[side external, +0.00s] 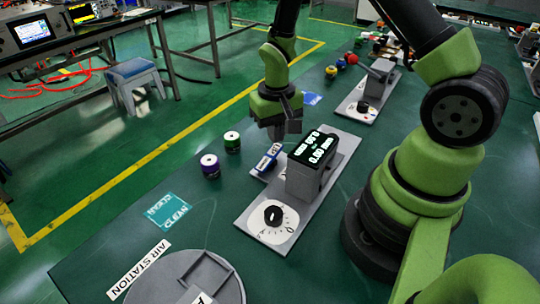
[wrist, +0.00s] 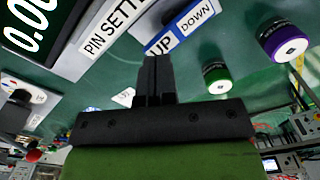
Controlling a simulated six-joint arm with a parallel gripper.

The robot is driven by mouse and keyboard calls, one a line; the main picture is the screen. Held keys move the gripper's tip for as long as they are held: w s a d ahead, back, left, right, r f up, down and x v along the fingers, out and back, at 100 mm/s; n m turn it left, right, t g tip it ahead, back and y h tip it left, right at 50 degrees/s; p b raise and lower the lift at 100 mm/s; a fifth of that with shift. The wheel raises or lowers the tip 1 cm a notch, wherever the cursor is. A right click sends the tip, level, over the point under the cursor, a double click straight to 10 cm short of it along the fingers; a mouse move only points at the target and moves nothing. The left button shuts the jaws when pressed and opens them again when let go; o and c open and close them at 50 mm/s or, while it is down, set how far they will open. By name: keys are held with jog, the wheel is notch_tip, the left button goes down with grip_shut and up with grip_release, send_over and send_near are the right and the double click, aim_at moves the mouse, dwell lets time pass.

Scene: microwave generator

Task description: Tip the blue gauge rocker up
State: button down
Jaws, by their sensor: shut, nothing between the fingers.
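The blue gauge rocker (side external: 268,160) sits beside the grey gauge block (side external: 312,178) with its lit display, on a light grey plate. In the wrist view the rocker (wrist: 183,26) shows its white UP and DOWN labels, with the UP end closest to my fingers. My gripper (side external: 277,134) points down, just beyond the rocker in the side view. In the wrist view its dark fingers (wrist: 155,62) are closed together and empty, and their tips appear beside the UP end. I cannot tell whether they touch it. The fingers hide part of that end.
A purple-banded canister (side external: 210,166) and a green-banded canister (side external: 232,142) stand left of the plate. A black dial (side external: 273,215) is on the plate's front part. Another grey device (side external: 378,80) stands farther back.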

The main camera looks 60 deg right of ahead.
aim_at(276, 148)
jog(key=shift+f, duration=1.5)
dwell(0.7)
jog(key=shift+r, duration=3.55)
jog(key=shift+r, duration=0.15)
jog(key=s+a+r+t, duration=0.1)
jog(key=a+r+t, duration=0.1)
jog(key=r, duration=0.4)
jog(key=s+a+r+t, duration=0.1)
jog(key=s+r, duration=0.1)
jog(key=r, duration=0.5)
jog(key=s+a+r+n+t+y, duration=0.2)
jog(key=s+a+r+t, duration=0.2)
jog(key=s+r, duration=0.4)
jog(key=s+a, duration=0.1)
jog(key=s, duration=0.1)
jog(key=shift+s, duration=0.35)
